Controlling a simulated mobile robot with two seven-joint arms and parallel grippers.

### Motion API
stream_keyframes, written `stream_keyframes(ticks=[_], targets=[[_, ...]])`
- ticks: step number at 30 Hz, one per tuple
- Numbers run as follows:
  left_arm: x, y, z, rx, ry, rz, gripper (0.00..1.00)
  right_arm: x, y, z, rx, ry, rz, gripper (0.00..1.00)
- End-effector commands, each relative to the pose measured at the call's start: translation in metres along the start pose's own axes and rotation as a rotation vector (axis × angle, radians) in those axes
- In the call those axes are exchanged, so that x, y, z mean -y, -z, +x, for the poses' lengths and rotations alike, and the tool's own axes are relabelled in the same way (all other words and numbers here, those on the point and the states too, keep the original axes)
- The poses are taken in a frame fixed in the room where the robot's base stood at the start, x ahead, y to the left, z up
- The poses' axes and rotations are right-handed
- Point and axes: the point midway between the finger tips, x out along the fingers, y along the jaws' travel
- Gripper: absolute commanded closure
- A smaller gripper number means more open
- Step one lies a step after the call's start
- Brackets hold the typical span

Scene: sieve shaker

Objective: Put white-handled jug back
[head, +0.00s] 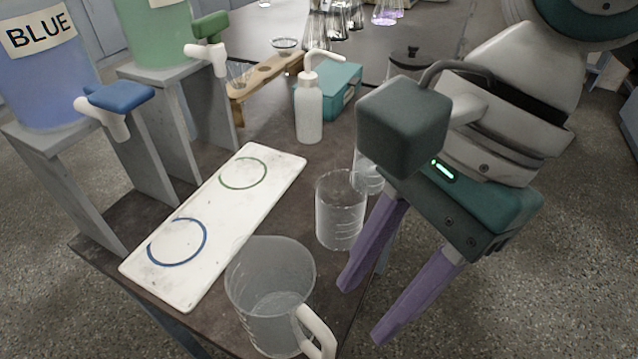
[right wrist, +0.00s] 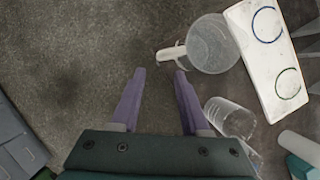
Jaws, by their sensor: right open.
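The clear jug (head: 270,290) with a white handle (head: 318,332) stands upright at the near edge of the dark table, beside the white board's near end. In the right wrist view the jug (right wrist: 210,45) is beyond my fingertips, with its white handle (right wrist: 171,54) pointing toward the gap in front of them. My right gripper (head: 358,312) is open and empty, with purple fingers, to the right of the jug; it also shows in the right wrist view (right wrist: 159,75). My left gripper is not in view.
A white board (head: 222,212) carries a blue and a green ring, both empty. A clear beaker (head: 340,210) stands close to my right fingers, with another behind it. A wash bottle (head: 309,108), a teal box (head: 340,88) and dispensers with a blue tap (head: 120,97) stand farther back.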

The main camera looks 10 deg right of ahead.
Motion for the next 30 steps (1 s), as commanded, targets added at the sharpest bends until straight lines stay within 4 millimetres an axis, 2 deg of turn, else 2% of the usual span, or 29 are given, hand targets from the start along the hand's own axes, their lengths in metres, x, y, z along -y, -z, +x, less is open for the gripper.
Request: stream_keyframes(ticks=[4, 9, 11, 14, 17, 18, 19, 20, 21, 23, 24, 26, 28, 29, 30], targets=[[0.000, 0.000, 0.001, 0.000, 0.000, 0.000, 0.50, 0.001, 0.000, -0.017, -0.001, 0.002, 0.000, 0.55], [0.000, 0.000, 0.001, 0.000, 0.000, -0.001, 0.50, 0.000, -0.002, -0.021, 0.007, 0.001, 0.002, 0.55], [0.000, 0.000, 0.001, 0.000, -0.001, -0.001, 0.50, 0.001, -0.011, -0.020, 0.046, 0.010, 0.009, 0.55], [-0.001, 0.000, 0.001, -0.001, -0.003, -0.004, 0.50, 0.005, -0.057, -0.019, 0.245, 0.052, 0.056, 0.55], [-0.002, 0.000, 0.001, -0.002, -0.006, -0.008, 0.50, 0.015, -0.133, -0.041, 0.621, 0.111, 0.195, 0.55], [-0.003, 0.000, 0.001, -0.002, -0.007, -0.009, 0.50, 0.022, -0.162, -0.062, 0.804, 0.133, 0.284, 0.55], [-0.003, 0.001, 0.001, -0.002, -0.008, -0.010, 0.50, 0.028, -0.180, -0.081, 0.946, 0.146, 0.363, 0.55], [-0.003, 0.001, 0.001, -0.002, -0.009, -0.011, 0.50, 0.036, -0.193, -0.102, 1.087, 0.155, 0.453, 0.55], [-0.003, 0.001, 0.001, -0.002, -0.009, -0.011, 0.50, 0.047, -0.203, -0.132, 1.271, 0.162, 0.581, 0.55], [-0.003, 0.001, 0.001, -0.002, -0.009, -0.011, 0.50, 0.066, -0.199, -0.175, 1.534, 0.163, 0.795, 0.55], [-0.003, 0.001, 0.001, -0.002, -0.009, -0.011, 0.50, 0.079, -0.185, -0.200, 1.699, 0.158, 0.951, 0.55], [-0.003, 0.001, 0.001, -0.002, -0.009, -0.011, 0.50, 0.095, -0.151, -0.227, 1.931, 0.143, 1.204, 0.55], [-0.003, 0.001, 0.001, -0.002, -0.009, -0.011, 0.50, 0.107, -0.097, -0.239, 2.171, 0.118, 1.530, 0.55], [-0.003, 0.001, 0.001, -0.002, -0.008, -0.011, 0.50, 0.109, -0.071, -0.236, 2.262, 0.106, 1.680, 0.55], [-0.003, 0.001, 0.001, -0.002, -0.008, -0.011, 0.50, 0.108, -0.037, -0.228, 2.370, 0.090, 1.888, 0.55]])
